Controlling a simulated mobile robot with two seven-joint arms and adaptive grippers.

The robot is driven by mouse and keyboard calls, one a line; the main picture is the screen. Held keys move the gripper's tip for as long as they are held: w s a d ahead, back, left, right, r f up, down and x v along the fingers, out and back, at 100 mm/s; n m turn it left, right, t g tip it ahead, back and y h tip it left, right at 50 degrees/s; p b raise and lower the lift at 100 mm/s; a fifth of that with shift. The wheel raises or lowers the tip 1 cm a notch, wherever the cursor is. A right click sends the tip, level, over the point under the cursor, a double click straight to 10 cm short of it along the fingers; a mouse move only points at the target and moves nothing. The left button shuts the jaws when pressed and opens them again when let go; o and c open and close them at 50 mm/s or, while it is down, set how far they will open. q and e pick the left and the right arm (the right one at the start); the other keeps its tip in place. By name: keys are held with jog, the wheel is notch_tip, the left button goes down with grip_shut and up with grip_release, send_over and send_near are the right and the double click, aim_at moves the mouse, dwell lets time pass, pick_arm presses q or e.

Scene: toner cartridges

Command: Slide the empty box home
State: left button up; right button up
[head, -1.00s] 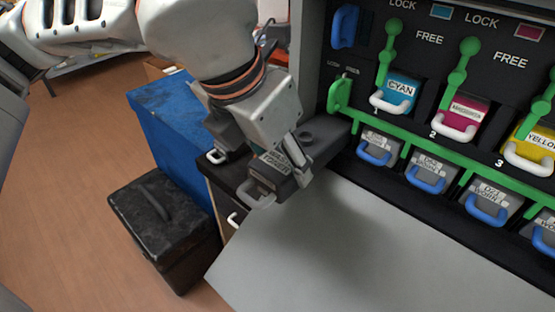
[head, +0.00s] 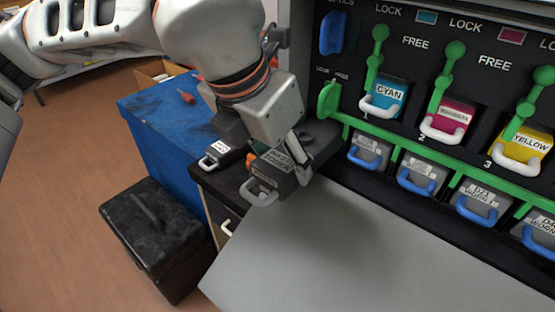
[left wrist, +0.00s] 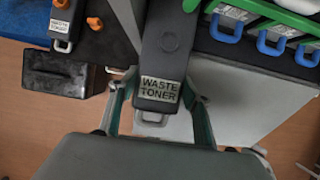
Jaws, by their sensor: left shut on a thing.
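A dark grey waste toner box (head: 272,170) with a pale front handle is in my left gripper (head: 297,150). Its far end reaches the lower left of the printer front (head: 350,115), below a green lever (head: 329,99). In the left wrist view the fingers (left wrist: 160,92) are shut on both sides of the box (left wrist: 165,45), and its label reads WASTE TONER. How deep the far end sits is hidden. A second waste toner box (head: 222,152) lies on the dark cabinet top to the left; it also shows in the left wrist view (left wrist: 61,20). My right gripper is out of view.
A grey open panel (head: 330,240) spreads below the printer front. Cyan (head: 388,97), magenta (head: 450,118) and yellow (head: 524,145) cartridges sit to the right, with blue-handled units below. A blue cabinet (head: 160,125) and a black case (head: 155,240) stand at left.

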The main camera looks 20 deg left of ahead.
pick_arm(q)
jog(key=shift+w+d, duration=0.1)
jog(key=shift+w, duration=0.15)
dwell(0.3)
jog(key=shift+w+d, duration=0.25)
jog(key=shift+w, duration=0.45)
dwell(0.7)
jog(key=o, duration=1.9)
